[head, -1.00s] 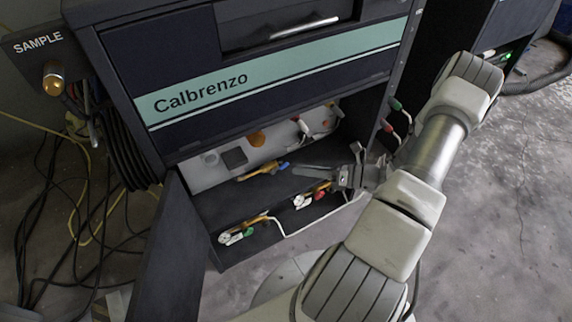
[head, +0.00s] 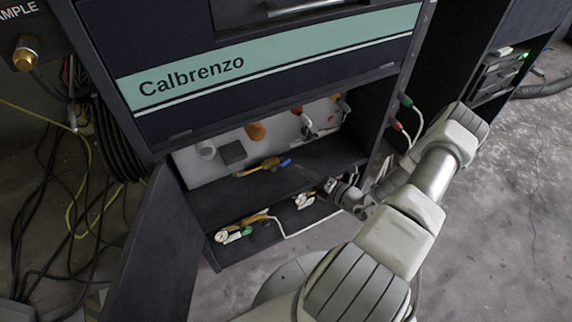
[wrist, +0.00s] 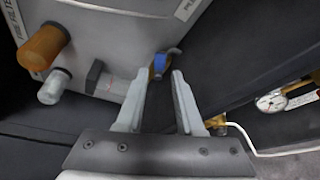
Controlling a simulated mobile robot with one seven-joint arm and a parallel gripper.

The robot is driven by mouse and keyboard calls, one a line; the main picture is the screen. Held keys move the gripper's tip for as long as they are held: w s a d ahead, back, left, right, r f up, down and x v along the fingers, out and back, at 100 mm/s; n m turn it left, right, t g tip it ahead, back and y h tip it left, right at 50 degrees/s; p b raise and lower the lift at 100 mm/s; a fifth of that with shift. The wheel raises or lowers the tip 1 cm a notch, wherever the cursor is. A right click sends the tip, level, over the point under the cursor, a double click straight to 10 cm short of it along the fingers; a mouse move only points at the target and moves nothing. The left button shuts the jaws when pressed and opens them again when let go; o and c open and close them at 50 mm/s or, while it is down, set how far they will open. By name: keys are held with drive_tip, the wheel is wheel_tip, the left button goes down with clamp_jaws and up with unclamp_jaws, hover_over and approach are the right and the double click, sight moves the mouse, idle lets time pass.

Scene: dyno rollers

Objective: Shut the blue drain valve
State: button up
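The blue drain valve has a blue handle (head: 286,162) on a brass body (head: 262,167), low inside the open cabinet in the head view. In the wrist view the blue handle (wrist: 159,64) shows just beyond my fingertips, roughly in line with the gap between them. My gripper (wrist: 161,74) is open, with two grey fingers apart and nothing held. In the head view my gripper (head: 345,191) reaches into the cabinet from the right, and its fingers are hard to make out. I cannot tell whether the fingers touch the handle.
An orange knob (wrist: 45,47) is on the back panel. The cabinet door (head: 160,245) stands open at left.

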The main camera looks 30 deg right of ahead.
sight(287, 163)
drive_tip(key=b+x, duration=0.1)
drive_tip(key=x, duration=0.6)
drive_tip(key=shift+w+a+f+b, duration=0.1)
drive_tip(key=shift+w+b, duration=0.25)
clamp_jaws()
